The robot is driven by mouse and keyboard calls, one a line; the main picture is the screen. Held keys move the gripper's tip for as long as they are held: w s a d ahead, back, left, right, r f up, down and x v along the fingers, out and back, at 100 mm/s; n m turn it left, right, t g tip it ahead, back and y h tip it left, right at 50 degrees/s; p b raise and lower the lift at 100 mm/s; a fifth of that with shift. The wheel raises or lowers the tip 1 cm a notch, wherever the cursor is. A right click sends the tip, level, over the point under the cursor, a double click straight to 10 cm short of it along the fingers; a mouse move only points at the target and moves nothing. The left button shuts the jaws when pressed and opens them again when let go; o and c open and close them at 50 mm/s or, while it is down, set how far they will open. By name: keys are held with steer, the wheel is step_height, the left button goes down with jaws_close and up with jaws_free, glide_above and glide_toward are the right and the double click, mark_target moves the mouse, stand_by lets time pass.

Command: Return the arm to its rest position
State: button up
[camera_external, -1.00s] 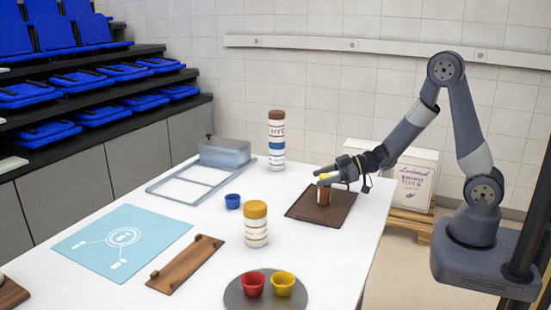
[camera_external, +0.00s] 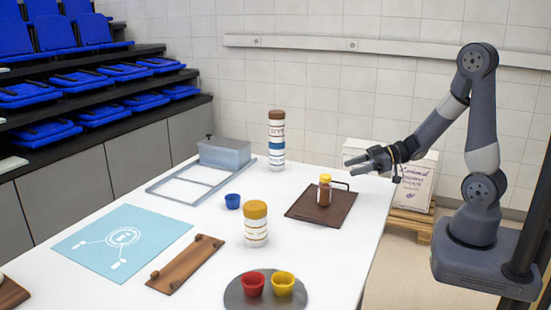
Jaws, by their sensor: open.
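My gripper (camera_external: 356,166) is open and empty. It is in the air above the back right edge of the white table, to the right of and higher than a small brown bottle with a yellow cap (camera_external: 324,191). The bottle stands upright on a dark brown tray with a handle (camera_external: 303,212). My arm (camera_external: 440,125) is bent, with its elbow high and its base at the right of the picture.
On the table stand a tall striped bottle (camera_external: 276,141), a yellow-capped jar (camera_external: 255,226), a blue cup (camera_external: 232,201), and a round grey tray (camera_external: 237,297) with red and yellow cups. A metal frame with a box (camera_external: 224,153) lies behind.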

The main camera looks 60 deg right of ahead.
steer(key=x, duration=1.2)
steer(key=shift+w+a+f+b, duration=0.1)
steer(key=shift+f+b, duration=0.25)
steer(key=shift+r+p, duration=0.4)
steer(key=shift+r, duration=0.9)
